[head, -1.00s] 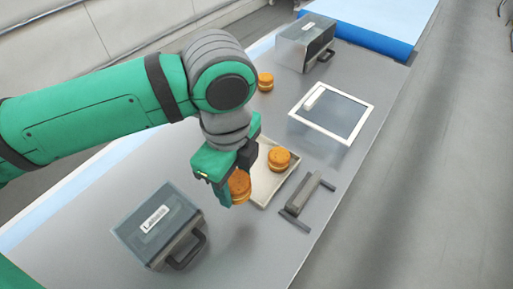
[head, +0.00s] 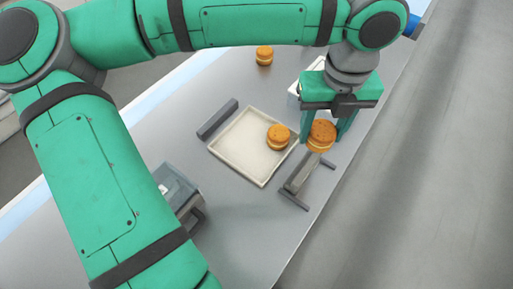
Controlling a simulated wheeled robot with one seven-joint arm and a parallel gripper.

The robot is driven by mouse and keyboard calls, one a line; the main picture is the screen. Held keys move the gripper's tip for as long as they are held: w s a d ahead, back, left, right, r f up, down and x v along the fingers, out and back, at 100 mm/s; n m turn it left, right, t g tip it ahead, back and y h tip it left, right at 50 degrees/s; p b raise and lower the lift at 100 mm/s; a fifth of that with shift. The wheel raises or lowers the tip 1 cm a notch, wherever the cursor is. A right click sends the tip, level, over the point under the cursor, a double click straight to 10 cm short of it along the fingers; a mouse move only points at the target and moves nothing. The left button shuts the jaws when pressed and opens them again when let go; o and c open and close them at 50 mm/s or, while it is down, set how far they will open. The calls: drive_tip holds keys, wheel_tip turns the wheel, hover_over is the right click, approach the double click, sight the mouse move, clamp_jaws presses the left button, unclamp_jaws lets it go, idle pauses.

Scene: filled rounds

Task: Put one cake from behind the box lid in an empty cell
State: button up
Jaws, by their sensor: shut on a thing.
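My gripper (head: 330,132) is shut on an orange-brown layered cake (head: 321,136). It holds the cake to the right of the shallow cream tray (head: 237,166), near the tray's right corner. I cannot tell how high the cake is above the table. A second cake (head: 278,137) sits in the tray toward its right side. A third cake (head: 264,55) stands alone farther back on the table. No divided cells can be made out.
A white-framed panel (head: 294,97) lies behind my gripper, largely covered by it. A dark bracket with a raised bar (head: 301,177) stands just right of the tray. A dark bar (head: 217,118) lies along the tray's left side. The grey table is clear between tray and back cake.

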drive_tip(key=a+f, duration=0.3)
drive_tip(key=a, duration=0.4)
approach(258, 164)
drive_tip(key=shift+d+f, duration=0.6)
drive_tip(key=shift+d, duration=0.2)
drive_tip(key=shift+a+f, duration=0.4)
drive_tip(key=shift+f, duration=0.05)
drive_tip(key=f, duration=0.3)
drive_tip(key=shift+a, duration=0.4)
drive_tip(key=shift+f, duration=0.4)
drive_tip(key=shift+f, duration=0.15)
drive_tip(key=o, duration=0.5)
drive_tip(key=shift+c, duration=0.2)
